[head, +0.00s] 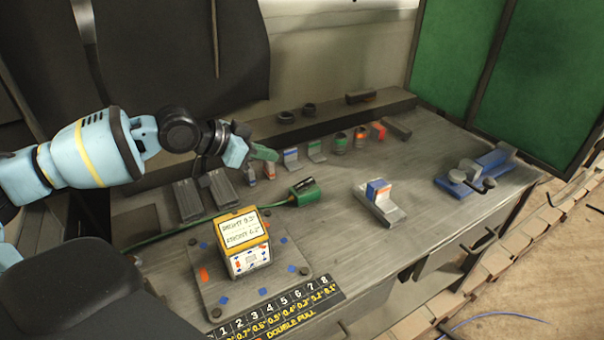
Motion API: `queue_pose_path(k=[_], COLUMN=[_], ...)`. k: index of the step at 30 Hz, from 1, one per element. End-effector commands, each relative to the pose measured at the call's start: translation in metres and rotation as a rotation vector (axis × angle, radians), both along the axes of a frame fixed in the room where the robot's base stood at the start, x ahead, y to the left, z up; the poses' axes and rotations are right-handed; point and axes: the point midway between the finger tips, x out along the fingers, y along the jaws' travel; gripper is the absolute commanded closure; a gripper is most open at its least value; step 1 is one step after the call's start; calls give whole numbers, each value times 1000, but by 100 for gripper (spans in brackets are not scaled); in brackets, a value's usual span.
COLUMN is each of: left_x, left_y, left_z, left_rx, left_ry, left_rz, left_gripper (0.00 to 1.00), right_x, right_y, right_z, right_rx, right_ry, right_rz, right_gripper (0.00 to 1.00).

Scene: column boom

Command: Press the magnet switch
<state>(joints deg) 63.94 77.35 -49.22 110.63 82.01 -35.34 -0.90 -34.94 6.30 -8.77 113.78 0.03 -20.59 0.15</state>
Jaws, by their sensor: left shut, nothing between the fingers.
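The magnet switch appears to be the small green box (304,191) with a black top, on the grey workbench right of the plate. A green cable runs from it to the left. A grey plate (205,300) with orange and blue marks bears a white and yellow box (242,245) with a written label on top. My left gripper (266,154) is shut and empty, pointing right. In the picture it is above and left of the green box, apart from it. My right gripper is not in view.
Several small blocks (291,159) and rings stand along the back of the bench. A blue vise-like tool (478,172) is at the right end. A numbered strip (285,308) lies in front.

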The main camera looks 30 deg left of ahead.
Motion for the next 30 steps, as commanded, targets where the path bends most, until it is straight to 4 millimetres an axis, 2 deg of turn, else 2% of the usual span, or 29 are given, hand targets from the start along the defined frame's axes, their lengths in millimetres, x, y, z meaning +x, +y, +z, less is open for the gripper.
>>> queue_pose_path(k=[8, 23, 30], left_x=[11, 75, 77], left_y=[-7, -45, -45], left_z=[-8, -59, -88], left_rx=[-3, 0, -1], left_ry=[-2, 0, 0], left_rz=[-1, -1, 1], left_gripper=[100, 100, 100], right_x=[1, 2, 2], right_y=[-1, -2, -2], right_z=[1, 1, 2], right_rx=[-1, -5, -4], right_ry=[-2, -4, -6], right_rz=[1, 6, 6], right_gripper=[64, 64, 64])
